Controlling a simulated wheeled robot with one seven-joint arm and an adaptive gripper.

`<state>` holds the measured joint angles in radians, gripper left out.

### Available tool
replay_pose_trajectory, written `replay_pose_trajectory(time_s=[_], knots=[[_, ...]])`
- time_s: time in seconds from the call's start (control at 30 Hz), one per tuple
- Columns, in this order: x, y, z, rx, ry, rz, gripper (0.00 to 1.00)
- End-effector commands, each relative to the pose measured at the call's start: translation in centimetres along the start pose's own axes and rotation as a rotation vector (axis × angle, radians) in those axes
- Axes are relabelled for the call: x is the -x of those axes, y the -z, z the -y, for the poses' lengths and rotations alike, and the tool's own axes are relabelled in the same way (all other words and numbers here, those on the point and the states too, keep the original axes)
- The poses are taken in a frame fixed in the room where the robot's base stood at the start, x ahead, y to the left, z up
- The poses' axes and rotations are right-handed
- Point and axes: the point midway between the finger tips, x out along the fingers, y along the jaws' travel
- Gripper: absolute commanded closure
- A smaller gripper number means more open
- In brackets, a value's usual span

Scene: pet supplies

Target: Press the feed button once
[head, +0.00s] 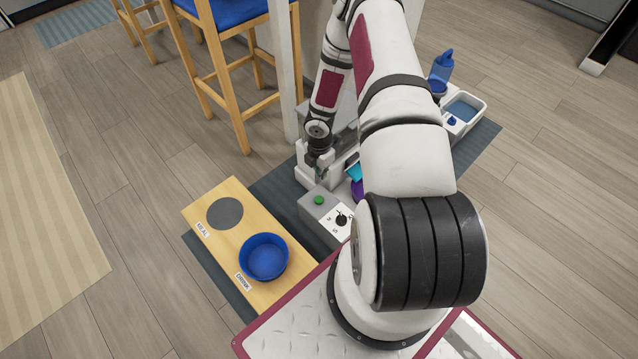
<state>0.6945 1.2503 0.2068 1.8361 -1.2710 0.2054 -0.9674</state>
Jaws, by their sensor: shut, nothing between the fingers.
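A green round button (319,200) sits on top of a grey box (309,209) on the floor mat, right of the wooden board. A black dial (342,220) on a white plate with small marks is on the same unit, just right of the button. My gripper (320,176) points down a little behind and above the green button in the picture, apart from it as far as I can see. It is small in view, its fingers are together and it holds nothing. My own arm hides part of the unit on the right.
A wooden board (216,253) holds a blue bowl (264,258) on the "DRINK" side and a grey disc (225,213) on the "MEAL" side. A water dispenser (462,110) stands at the mat's back right. A wooden chair (246,50) stands behind.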

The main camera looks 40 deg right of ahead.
Motion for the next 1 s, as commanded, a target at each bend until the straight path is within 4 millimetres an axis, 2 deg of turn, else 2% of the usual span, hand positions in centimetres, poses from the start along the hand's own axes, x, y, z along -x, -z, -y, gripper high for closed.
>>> replay_pose_trajectory(time_s=[0.03, 0.3, 0.53, 0.73, 1.0], knots=[[-1.1, 0.1, 0.1, 0.001, 0.002, -0.001, 1.00], [-6.5, 0.1, 0.1, 0.002, 0.002, -0.002, 1.00], [-10.5, 0.1, 0.1, 0.001, 0.001, -0.001, 1.00], [-12.4, 0.0, 0.0, 0.001, 0.000, 0.000, 1.00], [-12.8, 0.0, 0.0, 0.001, 0.000, 0.000, 1.00]])
